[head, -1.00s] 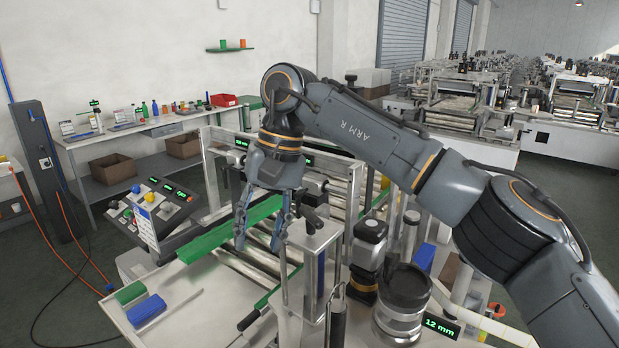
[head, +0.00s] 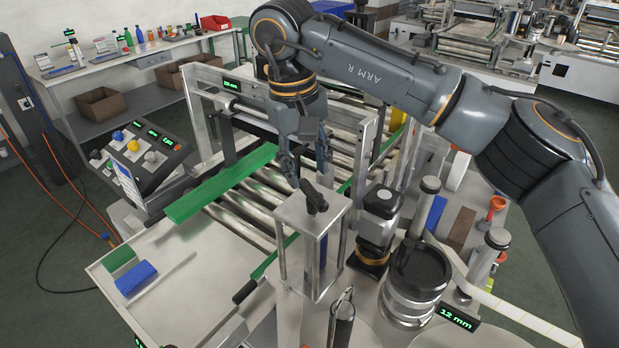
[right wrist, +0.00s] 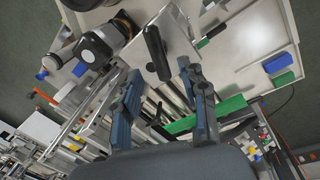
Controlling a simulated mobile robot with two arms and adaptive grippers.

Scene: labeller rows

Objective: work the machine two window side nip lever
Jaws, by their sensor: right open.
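A black lever (head: 314,197) sits on the pale metal top of an upright nip post (head: 307,216) in the middle of the head view. It also shows in the right wrist view (right wrist: 156,52), between and beyond my fingers. My right gripper (head: 306,173) is open, with its two blue-grey fingers pointing down just above and behind the lever in the head view. I cannot tell whether a finger touches the lever. A second black handle (head: 246,290) sticks out low at the left. My left gripper is not in view.
Rollers (head: 250,215) and a green guide bar (head: 222,184) lie left of the post. A dark motor unit (head: 378,228) and a round black-topped unit (head: 415,273) stand close on its right. A control panel (head: 138,160) is at the left. The front-left tabletop (head: 215,277) is mostly clear.

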